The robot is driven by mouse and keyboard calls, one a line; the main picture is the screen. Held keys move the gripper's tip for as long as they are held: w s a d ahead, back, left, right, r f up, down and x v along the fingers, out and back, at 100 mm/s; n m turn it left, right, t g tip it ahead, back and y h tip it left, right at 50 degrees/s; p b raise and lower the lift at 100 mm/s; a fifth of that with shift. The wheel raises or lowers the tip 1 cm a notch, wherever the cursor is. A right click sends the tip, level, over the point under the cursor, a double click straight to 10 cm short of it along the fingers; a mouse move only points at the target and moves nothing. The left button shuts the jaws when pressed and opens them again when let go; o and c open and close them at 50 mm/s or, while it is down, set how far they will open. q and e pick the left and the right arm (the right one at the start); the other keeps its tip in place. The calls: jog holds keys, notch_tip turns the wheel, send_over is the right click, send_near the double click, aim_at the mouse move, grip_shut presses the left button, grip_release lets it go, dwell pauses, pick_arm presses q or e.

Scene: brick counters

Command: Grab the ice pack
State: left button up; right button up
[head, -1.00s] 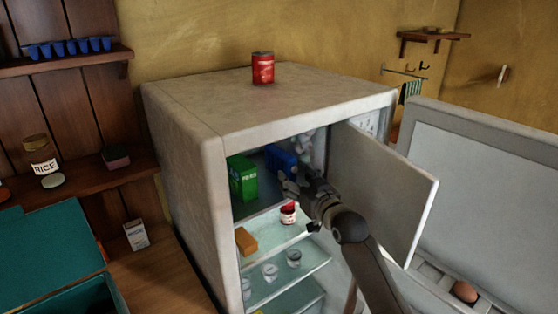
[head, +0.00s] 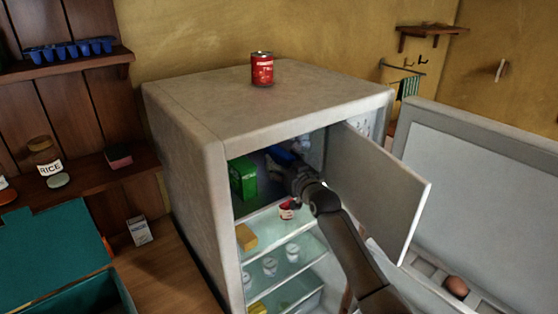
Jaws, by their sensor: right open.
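The blue ice pack (head: 281,155) is in the upper compartment of the fridge (head: 190,170), right of a green box (head: 243,177). Only its upper part shows, as my gripper hides the rest. My right gripper (head: 276,170) reaches into this compartment, with its open fingers at the front of the ice pack. I cannot tell whether they touch it. My left gripper is out of view.
An inner door (head: 385,190) stands open right of my right arm, and the large outer door (head: 480,190) is open farther right. A red-and-white tub (head: 287,210) is just below the gripper. Glass shelves below hold several jars. A red can (head: 262,70) stands on top.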

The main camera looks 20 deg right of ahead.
grip_shut()
dwell(0.4)
jog(key=shift+r, duration=0.1)
